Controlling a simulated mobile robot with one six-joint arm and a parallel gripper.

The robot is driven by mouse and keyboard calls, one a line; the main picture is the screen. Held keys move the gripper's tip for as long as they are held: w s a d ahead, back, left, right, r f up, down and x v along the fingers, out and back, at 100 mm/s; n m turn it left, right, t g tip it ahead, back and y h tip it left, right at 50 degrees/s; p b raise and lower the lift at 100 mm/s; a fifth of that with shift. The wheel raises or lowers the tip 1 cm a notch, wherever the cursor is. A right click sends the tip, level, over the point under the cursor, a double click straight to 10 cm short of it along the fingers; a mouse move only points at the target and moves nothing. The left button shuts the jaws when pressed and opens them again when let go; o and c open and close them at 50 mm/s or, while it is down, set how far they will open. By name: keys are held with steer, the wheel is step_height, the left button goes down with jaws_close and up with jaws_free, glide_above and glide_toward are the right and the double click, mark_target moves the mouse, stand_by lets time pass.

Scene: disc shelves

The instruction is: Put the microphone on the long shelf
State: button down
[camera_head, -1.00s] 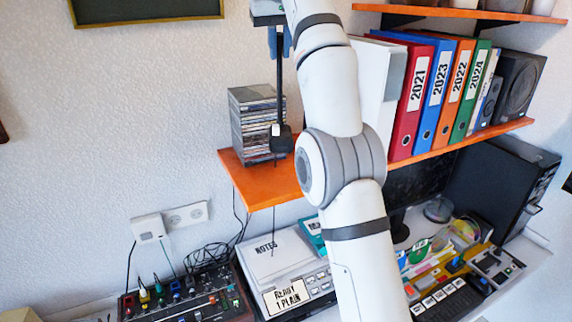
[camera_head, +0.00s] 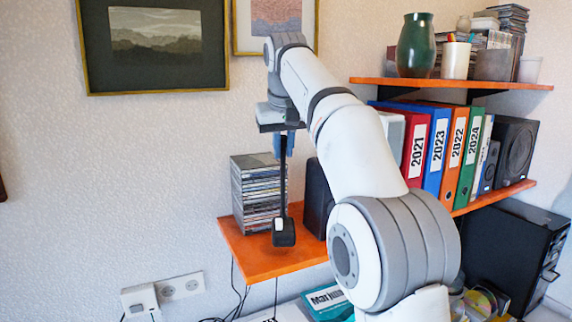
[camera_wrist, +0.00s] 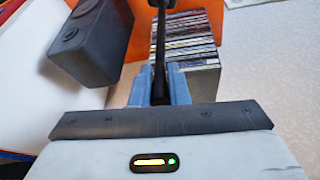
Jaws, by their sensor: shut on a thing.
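My gripper (camera_head: 283,146) is shut on the microphone (camera_head: 284,232), which hangs upright below it. The microphone has a thin black stem and a dark blocky lower end with a white patch. Its lower end appears in front of the left part of the long orange shelf (camera_head: 262,262), right of the disc stack; I cannot tell whether it touches the shelf. In the wrist view the black stem (camera_wrist: 158,60) runs between the blue fingers of my gripper (camera_wrist: 158,88). The long shelf also shows there in orange (camera_wrist: 205,12).
A stack of disc cases (camera_head: 258,195) stands left of the microphone. A dark speaker (camera_head: 316,198) stands to its right, partly behind my arm. Several coloured binders (camera_head: 455,150) fill the shelf farther right. An upper shelf (camera_head: 450,84) holds a green vase (camera_head: 415,45).

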mark_target(283, 165)
steer(key=shift+f, duration=1.4)
steer(key=shift+f+b, duration=0.15)
steer(key=shift+b, duration=0.15)
steer(key=c, duration=1.4)
jaws_free()
steer(key=p+v, duration=0.3)
steer(key=v, duration=0.9)
steer(key=s+d+f, duration=0.4)
steer(key=s+f, duration=0.5)
steer(key=f, duration=0.2)
steer(key=s+d+f+m, duration=0.1)
steer(key=s+d+f, duration=0.3)
steer(key=s+f, duration=0.6)
steer(key=s+d+f+m, duration=0.1)
steer(key=s+d+f, duration=0.3)
steer(key=s+f, duration=0.5)
steer(key=shift+s+d+f, duration=0.1)
steer(key=shift+d+f, duration=0.05)
steer(key=shift+f, duration=0.65)
steer(key=shift+s+d+f, duration=0.1)
steer(key=shift+d+f, duration=0.05)
steer(key=shift+f, duration=0.6)
